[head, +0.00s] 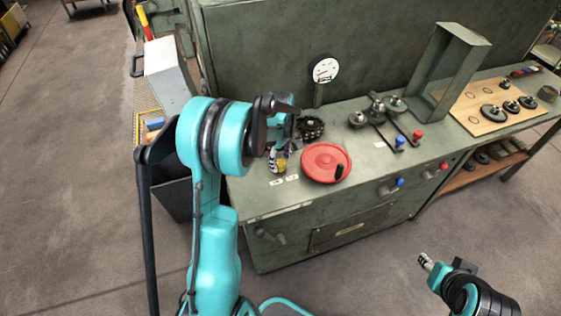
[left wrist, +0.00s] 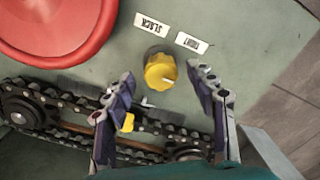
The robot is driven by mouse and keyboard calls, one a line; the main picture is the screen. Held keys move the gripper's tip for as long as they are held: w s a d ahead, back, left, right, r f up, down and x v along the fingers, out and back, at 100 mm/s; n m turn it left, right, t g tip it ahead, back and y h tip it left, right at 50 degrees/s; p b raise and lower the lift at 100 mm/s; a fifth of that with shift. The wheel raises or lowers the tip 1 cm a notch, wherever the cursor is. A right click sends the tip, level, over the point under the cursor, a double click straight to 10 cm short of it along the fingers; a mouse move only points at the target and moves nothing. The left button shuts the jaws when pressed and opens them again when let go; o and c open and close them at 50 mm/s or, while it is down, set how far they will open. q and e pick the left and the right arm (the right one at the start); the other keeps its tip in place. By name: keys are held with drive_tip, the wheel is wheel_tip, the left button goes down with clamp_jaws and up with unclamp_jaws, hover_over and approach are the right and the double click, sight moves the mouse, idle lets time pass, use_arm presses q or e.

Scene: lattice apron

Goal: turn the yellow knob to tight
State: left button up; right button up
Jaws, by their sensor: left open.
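The yellow knob (left wrist: 160,70) stands on the green bench top; a short white mark shows on its lower right side in the left wrist view. The slack label (left wrist: 152,25) and the tight label (left wrist: 191,42) lie beside it, upside down in that view. My left gripper (left wrist: 161,83) is open, with one finger on each side of the knob and visible gaps to it. In the head view, the knob (head: 281,165) shows just below my left gripper (head: 284,142). My right gripper (head: 427,262) is at the lower right, away from the bench; its jaw state is unclear.
A red handwheel (head: 325,161) sits right of the knob. A dark chain (left wrist: 75,118) on sprockets runs close by, with a small yellow piece (left wrist: 128,122) near it. A round gauge (head: 324,69) stands behind. Levers and a wooden board (head: 470,123) are farther right.

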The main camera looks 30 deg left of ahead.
sight(281, 163)
use_arm(q)
wheel_tip(281, 163, up, 11)
drive_tip(key=shift+f, duration=0.15)
idle(0.4)
drive_tip(key=s+d+r+m+t, duration=0.3)
drive_tip(key=s+d+r+m, duration=0.3)
drive_tip(key=s+d+m, duration=0.25)
drive_tip(key=s+d+f+m+t, duration=0.2)
drive_tip(key=s+d+m+t, duration=0.2)
drive_tip(key=s+d+m, duration=0.3)
drive_tip(key=s+m, duration=0.1)
drive_tip(key=s, duration=0.2)
drive_tip(key=shift+s+f, duration=0.3)
